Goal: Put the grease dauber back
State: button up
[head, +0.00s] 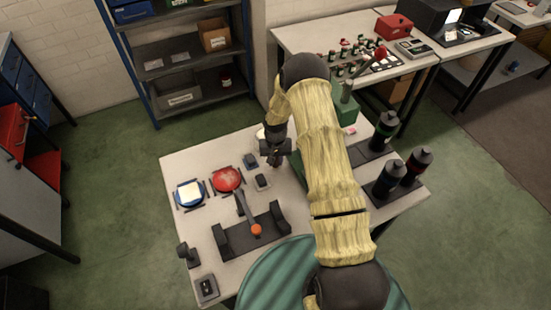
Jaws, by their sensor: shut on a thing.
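My gripper (272,158) points down over the back middle of the white table, to the right of the red dish. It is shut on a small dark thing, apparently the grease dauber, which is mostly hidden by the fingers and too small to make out. A pale round thing (261,133) shows partly behind my gripper; I cannot tell whether it is a pot. A red dish (227,179) and a blue dish (181,200) with a pale block in it stand at the left. A black cradle (273,222) holds a grey rod with an orange end (256,230).
Small dark blocks (263,182) lie below my gripper. Dark bottles (390,178) stand in black trays at the right. A dark stand (188,256) and a small box (206,288) are at the front left. My arm hides the table's middle right.

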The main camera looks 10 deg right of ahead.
jog(key=shift+f, duration=0.2)
jog(key=o, duration=1)
jog(key=shift+r, duration=0.1)
notch_tip(320, 180, up, 12)
jog(key=b, duration=0.3)
jog(key=shift+r+b, duration=0.1)
jog(key=shift+b, duration=0.25)
jog(key=shift+w, duration=0.1)
jog(key=shift+a, duration=0.15)
